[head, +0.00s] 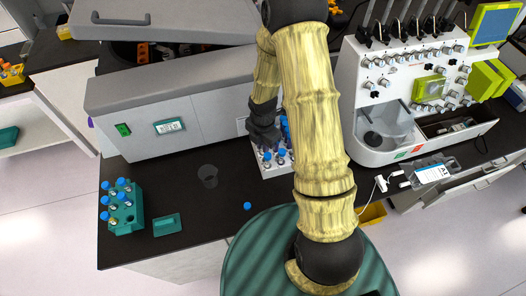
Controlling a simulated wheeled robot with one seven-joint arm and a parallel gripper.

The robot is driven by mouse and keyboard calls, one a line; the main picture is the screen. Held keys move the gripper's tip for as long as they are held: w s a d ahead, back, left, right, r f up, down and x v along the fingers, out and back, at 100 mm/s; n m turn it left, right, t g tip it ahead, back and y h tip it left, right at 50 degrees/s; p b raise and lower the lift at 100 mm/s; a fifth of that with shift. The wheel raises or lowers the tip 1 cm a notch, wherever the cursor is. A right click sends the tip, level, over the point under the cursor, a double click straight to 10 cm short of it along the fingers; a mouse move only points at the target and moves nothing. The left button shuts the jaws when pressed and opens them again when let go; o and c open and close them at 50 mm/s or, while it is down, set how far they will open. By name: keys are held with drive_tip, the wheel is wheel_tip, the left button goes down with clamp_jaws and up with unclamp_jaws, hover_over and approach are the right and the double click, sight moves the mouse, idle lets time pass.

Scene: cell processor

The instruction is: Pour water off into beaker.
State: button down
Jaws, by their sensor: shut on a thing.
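A clear, dark-looking beaker (208,176) stands upright on the black bench, left of my gripper. My gripper (264,138) is at the white rack (268,173), right of and farther back than the beaker. It is shut on what looks like a tube, which the fingers mostly hide. Several blue-capped tubes (281,155) stand in the white rack, partly covered by my gripper and arm. A loose blue cap (247,206) lies on the bench in front of the rack. Any water is too small to make out.
A green rack (127,222) with several blue-capped tubes stands at the bench's left edge, beside a small green block (166,224). A large grey machine (190,125) is behind, and a white processor (405,85) at right. The bench around the beaker is clear.

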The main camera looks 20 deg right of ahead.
drive_tip(key=shift+r+p, duration=0.55)
drive_tip(key=shift+r, duration=0.05)
wheel_tip(320, 180, up, 6)
drive_tip(key=p, duration=0.5)
idle(0.4)
drive_tip(key=c, duration=2)
unclamp_jaws()
clamp_jaws()
